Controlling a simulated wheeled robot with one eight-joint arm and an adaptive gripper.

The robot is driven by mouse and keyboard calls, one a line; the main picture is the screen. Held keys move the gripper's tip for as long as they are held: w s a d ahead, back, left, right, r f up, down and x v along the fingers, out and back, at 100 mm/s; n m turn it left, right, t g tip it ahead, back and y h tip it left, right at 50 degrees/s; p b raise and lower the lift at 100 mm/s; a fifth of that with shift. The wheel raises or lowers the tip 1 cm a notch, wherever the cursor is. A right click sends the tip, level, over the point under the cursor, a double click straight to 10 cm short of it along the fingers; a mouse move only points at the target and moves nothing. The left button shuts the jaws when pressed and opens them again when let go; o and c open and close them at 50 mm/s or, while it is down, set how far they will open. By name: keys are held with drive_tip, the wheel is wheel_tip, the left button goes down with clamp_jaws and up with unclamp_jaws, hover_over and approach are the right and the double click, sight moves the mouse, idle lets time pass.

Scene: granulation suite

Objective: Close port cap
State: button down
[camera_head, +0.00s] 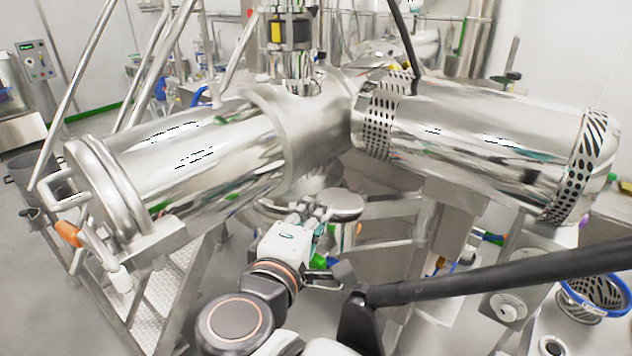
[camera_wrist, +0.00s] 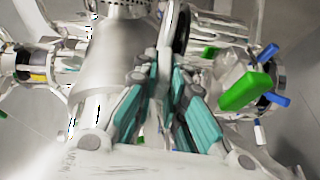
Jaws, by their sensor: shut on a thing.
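A round silver cap (camera_head: 340,203) shows in the head view below the middle of the large steel vessel, just beyond my gripper (camera_head: 318,215). In the wrist view the teal-padded fingers of my gripper (camera_wrist: 166,72) close in on a thin grey piece. That piece seems to be the cap (camera_wrist: 182,32), seen nearly edge-on with a dark rim. My gripper is shut on it. The port mouth is not clear in either view, so I cannot tell how the cap sits against it.
The steel vessel (camera_head: 210,165) spans the scene above my arm. A green handle (camera_wrist: 247,90) and blue handles (camera_wrist: 270,52) stand close to the right of my fingers. Metal steps (camera_head: 160,310) lie at the lower left. A blue-rimmed container (camera_head: 598,283) is at the right.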

drive_tip(key=shift+s+d+f+t+b, duration=0.1)
drive_tip(key=shift+d+f+t+b, duration=0.05)
drive_tip(key=shift+f+t+b, duration=0.15)
drive_tip(key=c, duration=2)
unclamp_jaws()
drive_tip(key=shift+o, duration=0.4)
drive_tip(key=shift+s+d+r, duration=0.1)
drive_tip(key=shift+d, duration=0.1)
drive_tip(key=shift+a, duration=0.15)
drive_tip(key=shift+s+a, duration=0.15)
drive_tip(key=shift+s, duration=0.15)
drive_tip(key=v, duration=1.1)
